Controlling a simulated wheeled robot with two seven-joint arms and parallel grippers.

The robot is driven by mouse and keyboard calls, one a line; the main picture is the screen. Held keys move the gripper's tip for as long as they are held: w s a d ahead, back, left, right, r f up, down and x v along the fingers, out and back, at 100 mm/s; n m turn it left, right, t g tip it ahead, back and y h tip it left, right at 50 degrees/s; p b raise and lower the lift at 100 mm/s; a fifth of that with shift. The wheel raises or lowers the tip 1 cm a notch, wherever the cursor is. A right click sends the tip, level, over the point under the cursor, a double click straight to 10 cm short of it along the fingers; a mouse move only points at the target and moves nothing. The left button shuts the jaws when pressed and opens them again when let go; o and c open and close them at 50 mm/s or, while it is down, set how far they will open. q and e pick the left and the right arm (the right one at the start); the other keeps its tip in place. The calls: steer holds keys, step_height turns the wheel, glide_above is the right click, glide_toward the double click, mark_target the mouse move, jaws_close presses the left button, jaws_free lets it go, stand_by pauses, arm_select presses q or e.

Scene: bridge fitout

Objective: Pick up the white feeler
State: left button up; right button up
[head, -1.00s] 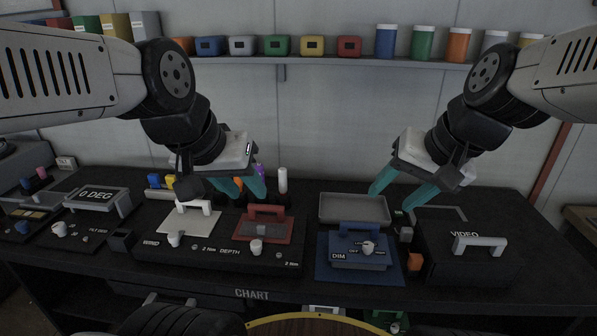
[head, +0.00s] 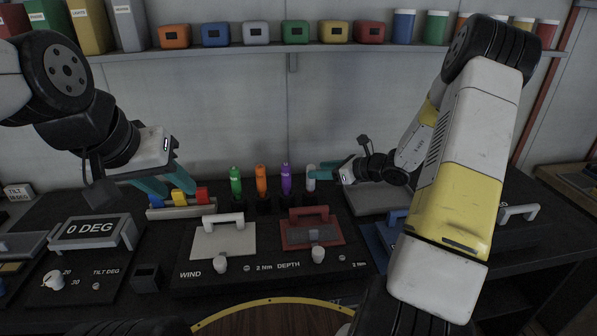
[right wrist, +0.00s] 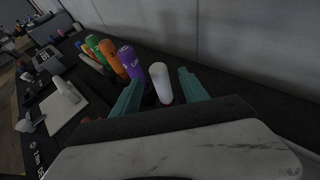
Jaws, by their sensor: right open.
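The white feeler (head: 311,172) stands upright at the right end of a row with green, orange and purple ones behind the WIND and DEPTH panel. It also shows in the right wrist view (right wrist: 160,80), between my teal fingertips. My right gripper (head: 325,171) is open and reaches in from the right, its fingers on either side of the white feeler. Whether they touch it, I cannot tell. My left gripper (head: 168,184) is open, its fingers apart, over the back left of the console.
The purple feeler (head: 286,178) stands close beside the white one, then orange (head: 261,180) and green (head: 235,180). A rack of coloured blocks (head: 182,212) lies below my left gripper. A grey tray (head: 378,200) is at right. The wall stands close behind.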

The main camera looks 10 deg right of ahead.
mark_target(310, 183)
steer(key=x, duration=0.7)
steer(key=shift+w+a, duration=0.15)
steer(key=shift+f, duration=0.15)
jaws_close()
